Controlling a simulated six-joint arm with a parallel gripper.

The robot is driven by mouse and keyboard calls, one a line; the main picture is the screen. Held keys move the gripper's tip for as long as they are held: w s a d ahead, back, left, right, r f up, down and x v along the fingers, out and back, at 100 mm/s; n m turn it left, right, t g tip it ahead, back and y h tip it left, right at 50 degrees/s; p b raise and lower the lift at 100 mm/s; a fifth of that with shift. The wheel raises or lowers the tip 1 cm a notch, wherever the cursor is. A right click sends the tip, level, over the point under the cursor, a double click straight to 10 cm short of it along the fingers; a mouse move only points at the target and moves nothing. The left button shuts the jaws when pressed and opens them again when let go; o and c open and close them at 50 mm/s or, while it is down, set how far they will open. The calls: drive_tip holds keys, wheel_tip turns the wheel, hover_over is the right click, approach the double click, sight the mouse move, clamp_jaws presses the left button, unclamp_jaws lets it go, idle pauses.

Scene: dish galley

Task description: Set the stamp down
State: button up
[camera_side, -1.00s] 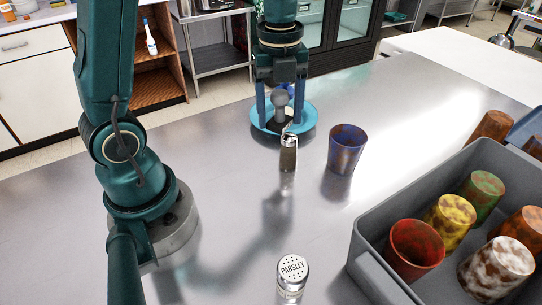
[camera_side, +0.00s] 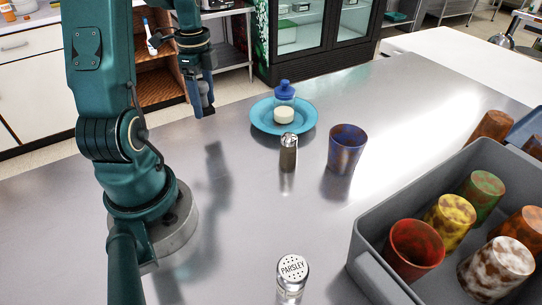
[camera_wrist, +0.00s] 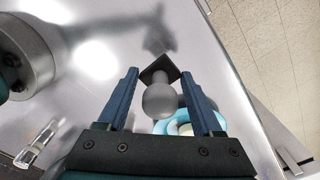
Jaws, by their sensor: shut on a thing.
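The stamp has a grey round knob and a dark flat base. In the wrist view the stamp (camera_wrist: 159,100) sits between the two blue fingers of my gripper (camera_wrist: 159,74), which is shut on its knob, base pointing away from me. In the side view my gripper (camera_side: 201,92) is at the upper left of the counter, left of the blue plate, and the stamp (camera_side: 208,104) shows dark and partly hidden at the fingertips. It appears held above the metal counter (camera_side: 250,220), with a shadow below.
The blue plate (camera_side: 264,125) holds a blue-capped clear container (camera_side: 284,92) and a cream round piece (camera_side: 284,115). Nearby stand a shaker (camera_side: 288,155) and a blue-brown cup (camera_side: 345,149). A parsley shaker (camera_side: 292,275) and a grey crate (camera_side: 365,262) of cups are nearer. The counter's left middle is clear.

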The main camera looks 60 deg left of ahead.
sight(210, 131)
drive_tip(key=shift+f, duration=2.85)
drive_tip(key=shift+f, duration=0.1)
drive_tip(key=o, duration=1.4)
drive_tip(key=shift+c, duration=0.2)
